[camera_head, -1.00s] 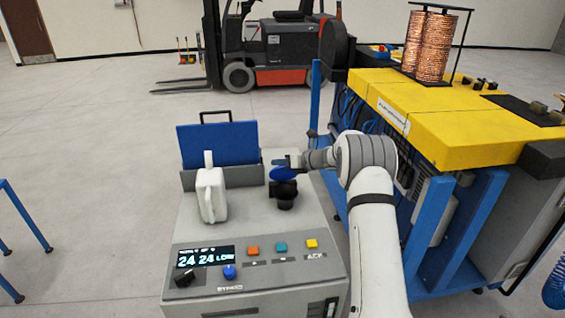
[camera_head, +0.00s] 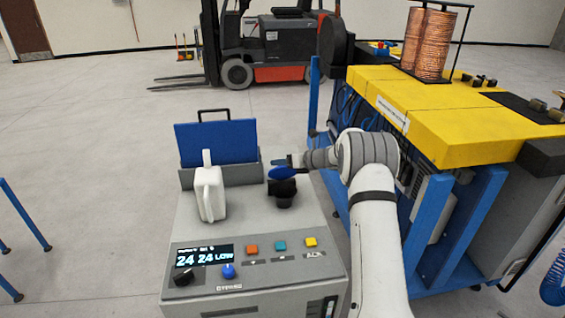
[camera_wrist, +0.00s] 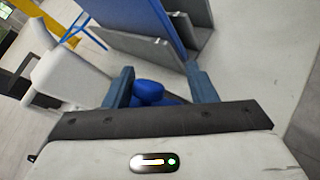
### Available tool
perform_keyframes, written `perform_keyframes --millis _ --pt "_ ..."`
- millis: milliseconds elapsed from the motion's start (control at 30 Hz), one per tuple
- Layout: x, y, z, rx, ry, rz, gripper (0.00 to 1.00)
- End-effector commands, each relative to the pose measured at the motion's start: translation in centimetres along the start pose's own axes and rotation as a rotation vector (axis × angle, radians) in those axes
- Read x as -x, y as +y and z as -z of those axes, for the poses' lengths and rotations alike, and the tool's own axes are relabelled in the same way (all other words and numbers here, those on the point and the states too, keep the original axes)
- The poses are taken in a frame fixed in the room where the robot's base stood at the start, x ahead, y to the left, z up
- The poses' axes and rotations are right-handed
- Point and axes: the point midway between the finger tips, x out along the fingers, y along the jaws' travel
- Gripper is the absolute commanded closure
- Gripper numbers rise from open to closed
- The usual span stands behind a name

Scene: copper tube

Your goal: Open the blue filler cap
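The blue filler cap (camera_head: 283,173) sits at the dark filler neck (camera_head: 284,191) on the grey machine. In the wrist view the cap (camera_wrist: 149,90) is a rounded blue shape with more blue below it. My gripper (camera_head: 291,163) reaches in from the right at the cap. In the wrist view its two blue-grey fingers (camera_wrist: 162,88) are spread apart. The cap shows between them, nearer the left finger, with a gap on the right. The cap's lower part is hidden behind the gripper body. I cannot tell whether a finger touches it.
A white jug (camera_head: 209,195) stands left of the filler neck. Behind it is an upright blue panel (camera_head: 216,143) on a grey holder. Buttons and a display (camera_head: 205,256) are at the front. A yellow-topped bench (camera_head: 440,125) stands close on the right.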

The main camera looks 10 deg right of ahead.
Motion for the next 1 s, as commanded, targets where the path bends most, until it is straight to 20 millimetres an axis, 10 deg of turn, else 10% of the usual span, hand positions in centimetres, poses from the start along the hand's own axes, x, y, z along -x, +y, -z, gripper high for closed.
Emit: perform_keyframes --millis 1000 --pt "7.1 -0.5 -2.7 0.002 -0.005 0.003 0.51"
